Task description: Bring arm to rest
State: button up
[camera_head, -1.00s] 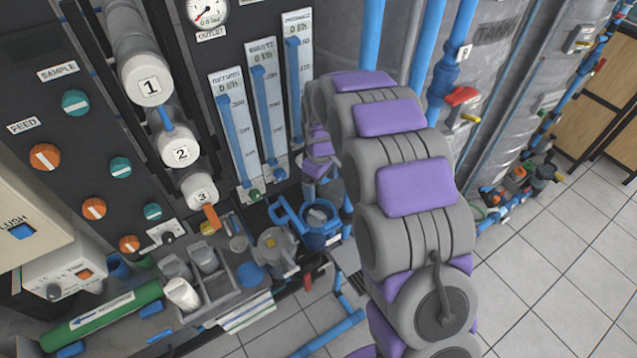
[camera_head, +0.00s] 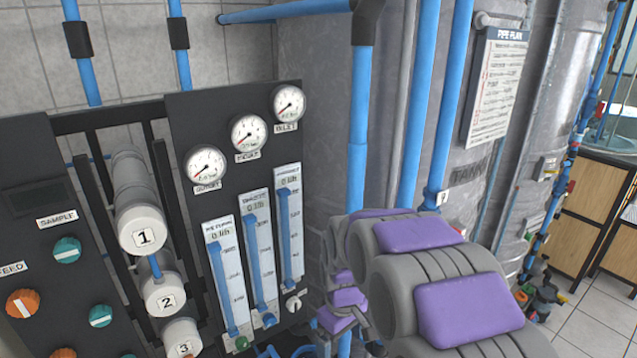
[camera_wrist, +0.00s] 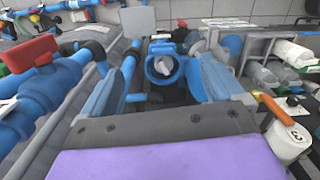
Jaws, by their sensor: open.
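My arm (camera_head: 470,300), grey with purple pads, fills the lower right of the head view. Its far end bends down in front of the rack panel, and my gripper cannot be made out clearly there. In the wrist view my gripper (camera_wrist: 163,75) shows two blue-grey fingers spread apart, with nothing held. A blue round-mouthed container (camera_wrist: 165,66) appears between the fingers in the picture, apparently beyond them.
The rack panel (camera_head: 245,195) with gauges and flow meters stands left of my arm. Numbered white cylinders (camera_head: 142,230) are further left. Blue pipes (camera_head: 360,110) and grey tanks (camera_head: 320,80) stand behind. A red-handled blue valve (camera_wrist: 40,80) is left in the wrist view.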

jog(key=s+d+r+m, duration=0.2)
jog(key=s+d, duration=0.1)
jog(key=s, duration=0.7)
jog(key=s+d+r+m, duration=0.2)
jog(key=s+d+m, duration=0.1)
jog(key=s, duration=0.7)
jog(key=s+d+r+m+g, duration=0.1)
jog(key=s+d+r+m, duration=0.2)
jog(key=s, duration=0.7)
jog(key=shift+s, duration=0.15)
